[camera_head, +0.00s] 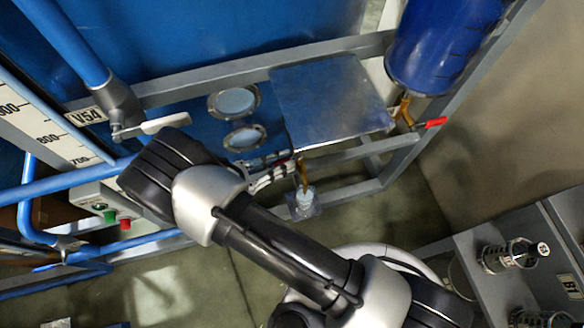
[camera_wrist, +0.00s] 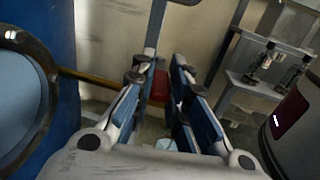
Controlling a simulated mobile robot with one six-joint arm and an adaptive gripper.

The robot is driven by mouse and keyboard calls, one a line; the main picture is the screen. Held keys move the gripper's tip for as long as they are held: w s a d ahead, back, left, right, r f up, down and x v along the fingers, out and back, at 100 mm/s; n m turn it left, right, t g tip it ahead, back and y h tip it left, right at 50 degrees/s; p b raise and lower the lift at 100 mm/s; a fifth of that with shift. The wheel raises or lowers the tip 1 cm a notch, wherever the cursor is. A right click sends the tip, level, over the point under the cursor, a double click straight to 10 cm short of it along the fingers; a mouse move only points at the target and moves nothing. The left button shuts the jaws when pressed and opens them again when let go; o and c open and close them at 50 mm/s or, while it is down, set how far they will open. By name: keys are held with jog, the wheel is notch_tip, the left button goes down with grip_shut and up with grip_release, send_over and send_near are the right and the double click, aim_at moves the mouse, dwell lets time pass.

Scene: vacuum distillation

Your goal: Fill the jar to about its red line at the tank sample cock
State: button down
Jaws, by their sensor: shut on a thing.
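The clear jar (camera_head: 305,208) stands below the brass sample cock (camera_head: 302,174) in the head view, with its mouth under the spout. Something pale blue-white shows in or at the jar's top; its red line and the liquid level are too small to make out. My gripper (camera_head: 288,172) reaches in from the left to the cock. In the wrist view, my gripper (camera_wrist: 160,72) has its fingers on either side of a red handle (camera_wrist: 160,86), shut on it. A brass pipe (camera_wrist: 92,78) runs toward it from the left. The handle is hidden by the fingers in the head view.
A metal plate (camera_head: 330,105) lies above the cock. A blue vessel (camera_head: 440,45) at upper right has another brass outlet with a red lever (camera_head: 431,123). Valve V54 has a white lever (camera_head: 152,126) near my wrist. A grey bench (camera_head: 470,255) with glassware stands at lower right.

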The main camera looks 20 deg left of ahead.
jog(key=shift+g, duration=0.3)
jog(key=c, duration=1.6)
grip_release()
jog(key=shift+o, duration=0.2)
jog(key=v, duration=1.2)
jog(key=shift+f, duration=0.2)
jog(key=shift+w, duration=0.1)
jog(key=shift+c, duration=0.4)
